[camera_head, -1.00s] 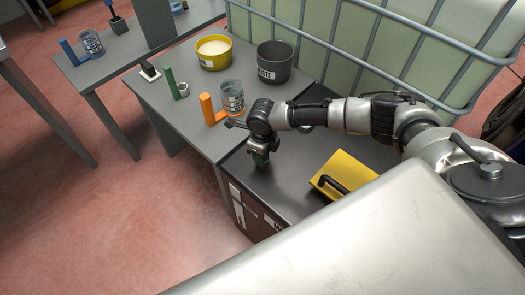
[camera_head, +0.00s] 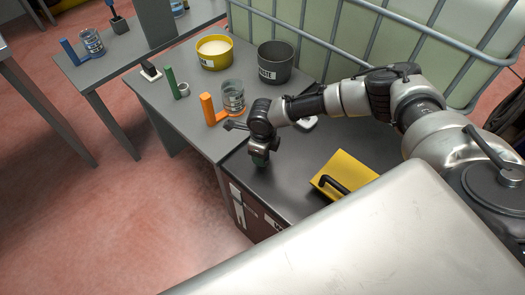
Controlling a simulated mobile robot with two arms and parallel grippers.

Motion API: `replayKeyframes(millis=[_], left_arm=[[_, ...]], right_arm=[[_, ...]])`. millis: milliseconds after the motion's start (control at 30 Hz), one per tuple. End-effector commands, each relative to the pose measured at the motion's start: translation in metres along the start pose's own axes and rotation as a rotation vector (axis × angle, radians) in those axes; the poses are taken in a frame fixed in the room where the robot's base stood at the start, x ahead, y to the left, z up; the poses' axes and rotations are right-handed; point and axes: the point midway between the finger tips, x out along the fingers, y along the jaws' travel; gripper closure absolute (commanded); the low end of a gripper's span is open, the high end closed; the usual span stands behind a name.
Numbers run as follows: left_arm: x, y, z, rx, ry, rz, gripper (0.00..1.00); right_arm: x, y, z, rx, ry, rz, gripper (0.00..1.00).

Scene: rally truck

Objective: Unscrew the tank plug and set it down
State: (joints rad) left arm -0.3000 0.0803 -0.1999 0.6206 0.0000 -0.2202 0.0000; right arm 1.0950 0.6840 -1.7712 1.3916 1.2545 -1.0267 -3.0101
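My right arm comes in from the right, and its gripper (camera_head: 260,161) points down over the dark cabinet top (camera_head: 290,180), near its left edge. A small dark greenish patch shows at the fingertips. I cannot tell whether it is a held thing or part of the fingers, nor how far apart the fingers are. No tank plug can be made out for certain. A pale round piece (camera_head: 308,124) lies on the cabinet top behind my forearm, partly hidden. A pale green tank (camera_head: 330,40) stands behind in a grey cage. My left gripper is not in view.
A yellow piece with a black handle (camera_head: 345,172) lies on the cabinet top. The grey table (camera_head: 150,90) holds an orange-handled jar (camera_head: 233,98), a dark waste bucket (camera_head: 275,65), a yellow tub (camera_head: 214,54) and a green-handled piece (camera_head: 170,80). A large pale metal surface fills the bottom right.

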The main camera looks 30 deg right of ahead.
Motion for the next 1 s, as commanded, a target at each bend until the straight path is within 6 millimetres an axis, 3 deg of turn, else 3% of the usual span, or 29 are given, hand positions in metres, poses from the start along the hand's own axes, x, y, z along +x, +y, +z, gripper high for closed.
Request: replayKeyframes(millis=[167, 500, 800, 1000], left_arm=[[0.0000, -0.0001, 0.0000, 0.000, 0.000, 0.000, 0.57], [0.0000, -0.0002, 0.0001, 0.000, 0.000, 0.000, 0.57], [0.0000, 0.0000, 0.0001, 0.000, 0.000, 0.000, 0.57], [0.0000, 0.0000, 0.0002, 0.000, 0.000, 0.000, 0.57]], right_arm=[[0.0008, -0.0001, -0.0013, 0.107, 0.003, 0.001, 0.45], [0.0006, -0.0005, -0.0011, 0.570, 0.002, -0.001, 0.45], [0.0003, -0.0008, -0.0010, 0.633, 0.002, -0.002, 0.45], [0.0002, -0.0009, -0.0009, 0.631, 0.002, -0.002, 0.72]])
